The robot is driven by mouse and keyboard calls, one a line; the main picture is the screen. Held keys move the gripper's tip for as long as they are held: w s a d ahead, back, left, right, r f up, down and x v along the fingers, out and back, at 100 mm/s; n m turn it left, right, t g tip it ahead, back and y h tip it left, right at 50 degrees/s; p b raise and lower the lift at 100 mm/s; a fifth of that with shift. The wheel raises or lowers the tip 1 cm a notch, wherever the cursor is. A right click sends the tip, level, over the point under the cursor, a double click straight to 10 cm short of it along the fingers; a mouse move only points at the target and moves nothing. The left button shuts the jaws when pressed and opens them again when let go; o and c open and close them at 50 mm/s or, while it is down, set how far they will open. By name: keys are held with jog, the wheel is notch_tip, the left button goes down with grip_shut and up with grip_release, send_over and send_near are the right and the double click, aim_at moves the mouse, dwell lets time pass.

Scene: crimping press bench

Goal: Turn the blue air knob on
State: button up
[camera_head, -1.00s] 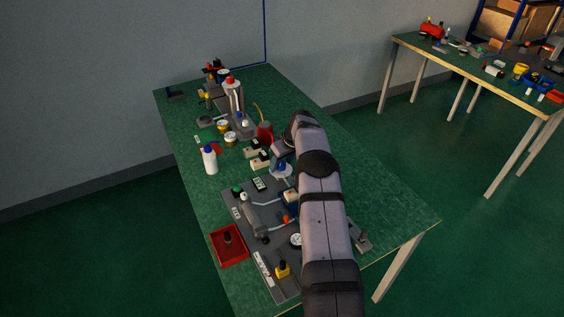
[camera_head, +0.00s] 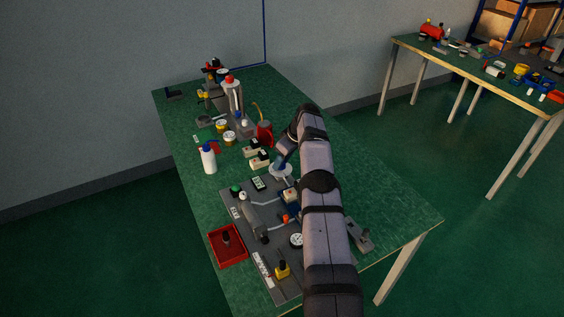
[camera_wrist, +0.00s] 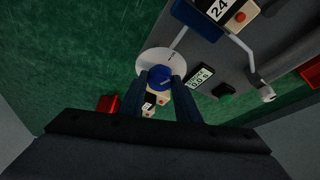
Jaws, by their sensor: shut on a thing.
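The blue air knob (camera_wrist: 159,77) sits on a round pale dial plate (camera_wrist: 150,61) in the wrist view. My gripper (camera_wrist: 160,84) has its two dark fingers on either side of the knob, shut on it. In the head view the dial plate (camera_head: 281,171) lies at the far edge of the grey press board, and my gripper (camera_head: 281,163) reaches down over it. The knob is mostly hidden there by my gripper. A dark line shows on the plate in the wrist view.
White boxes (camera_head: 259,160), a white bottle (camera_head: 209,159) and a red tray (camera_head: 228,245) stand nearby. The bench's right side is mostly clear.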

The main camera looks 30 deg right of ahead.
dwell(0.3)
jog(key=o, duration=1.1)
jog(key=shift+c, duration=0.2)
jog(key=shift+r, duration=0.15)
jog(key=shift+b+v, duration=0.8)
jog(key=shift+v, duration=0.25)
jog(key=shift+b+v, duration=0.6)
jog(key=shift+v, duration=1.9)
jog(key=shift+s, duration=0.1)
